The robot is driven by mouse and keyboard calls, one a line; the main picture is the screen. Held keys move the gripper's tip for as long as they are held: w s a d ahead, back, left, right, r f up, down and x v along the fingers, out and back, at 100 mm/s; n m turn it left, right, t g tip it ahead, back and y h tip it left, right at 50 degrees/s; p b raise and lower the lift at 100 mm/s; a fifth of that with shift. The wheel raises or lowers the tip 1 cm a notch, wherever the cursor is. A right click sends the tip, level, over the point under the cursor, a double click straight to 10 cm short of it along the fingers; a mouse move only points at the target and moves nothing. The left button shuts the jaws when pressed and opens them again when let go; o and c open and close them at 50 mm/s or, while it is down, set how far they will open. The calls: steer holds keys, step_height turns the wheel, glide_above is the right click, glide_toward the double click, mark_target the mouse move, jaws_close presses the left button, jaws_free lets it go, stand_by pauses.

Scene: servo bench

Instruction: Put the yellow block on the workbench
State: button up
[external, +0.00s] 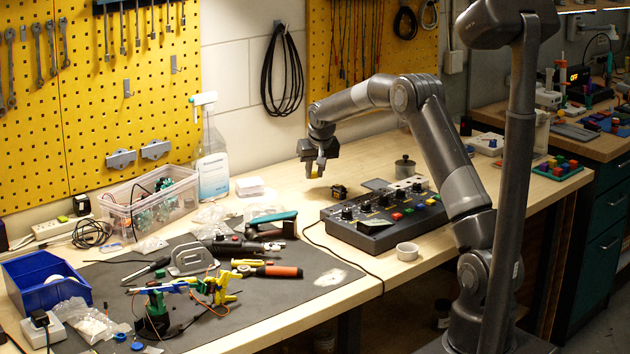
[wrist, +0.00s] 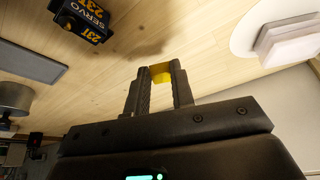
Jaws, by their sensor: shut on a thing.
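In the wrist view a yellow block (wrist: 160,74) sits between the fingertips of my gripper (wrist: 159,80), which is shut on it. Only part of the block shows, as the fingers cover its sides. In the external view my gripper (external: 316,169) points down above the wooden workbench (external: 290,196), left of the servo. The yellow block (external: 314,174) shows there as a small spot at the fingertips. Whether it touches the bench top is hard to tell.
A black servo (wrist: 80,18) lies close by on the bench; it is also in the external view (external: 339,191). A spray bottle (external: 211,150) stands left. Bare wood surrounds the gripper.

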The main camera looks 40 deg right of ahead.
mark_target(313, 191)
steer(key=shift+f, duration=1.8)
steer(key=shift+f, duration=0.15)
steer(key=o, duration=0.9)
steer(key=shift+o, duration=0.2)
